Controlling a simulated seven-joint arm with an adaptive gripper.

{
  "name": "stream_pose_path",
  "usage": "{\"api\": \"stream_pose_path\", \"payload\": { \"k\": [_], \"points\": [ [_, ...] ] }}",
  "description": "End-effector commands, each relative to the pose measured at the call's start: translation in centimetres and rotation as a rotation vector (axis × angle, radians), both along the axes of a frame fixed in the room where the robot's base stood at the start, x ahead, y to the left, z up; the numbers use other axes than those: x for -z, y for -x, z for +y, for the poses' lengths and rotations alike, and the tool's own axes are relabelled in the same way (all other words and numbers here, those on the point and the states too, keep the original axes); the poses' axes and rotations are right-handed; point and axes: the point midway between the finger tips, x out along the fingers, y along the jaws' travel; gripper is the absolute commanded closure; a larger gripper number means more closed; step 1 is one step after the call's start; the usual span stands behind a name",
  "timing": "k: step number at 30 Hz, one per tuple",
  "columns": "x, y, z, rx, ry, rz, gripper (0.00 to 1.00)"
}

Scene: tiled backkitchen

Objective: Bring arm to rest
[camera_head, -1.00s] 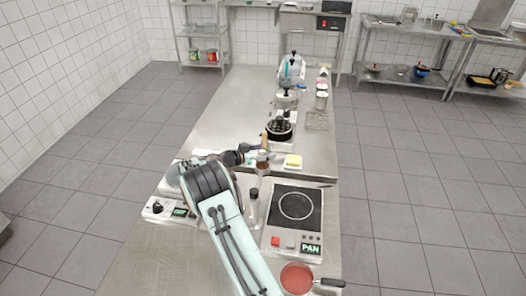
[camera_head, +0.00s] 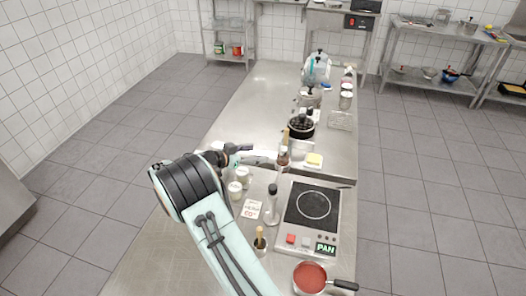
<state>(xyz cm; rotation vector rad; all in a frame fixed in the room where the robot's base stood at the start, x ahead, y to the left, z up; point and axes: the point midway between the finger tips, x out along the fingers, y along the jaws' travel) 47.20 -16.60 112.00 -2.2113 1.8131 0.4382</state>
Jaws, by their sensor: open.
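My arm (camera_head: 225,250) reaches up from the bottom of the view and bends at a large dark joint (camera_head: 188,187) over the left part of the near counter. My gripper (camera_head: 236,152) is small and dark beyond that joint, over the steel counter. It is open, with nothing seen between its fingers.
The near counter (camera_head: 160,262) holds a hotplate (camera_head: 313,204) reading PAN, a saucepan of red sauce (camera_head: 310,276), a clear bottle (camera_head: 271,205), jars (camera_head: 243,175) and a card (camera_head: 252,209). Floor is clear right.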

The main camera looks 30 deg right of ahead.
Motion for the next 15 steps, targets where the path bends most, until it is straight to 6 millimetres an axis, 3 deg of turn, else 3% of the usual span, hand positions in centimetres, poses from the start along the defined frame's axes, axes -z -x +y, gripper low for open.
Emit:
{"api": "stream_pose_path", "payload": {
  "k": [15],
  "points": [
    [-0.59, 0.06, -0.34, 0.009, -0.002, -0.013, 0.46]
  ]
}}
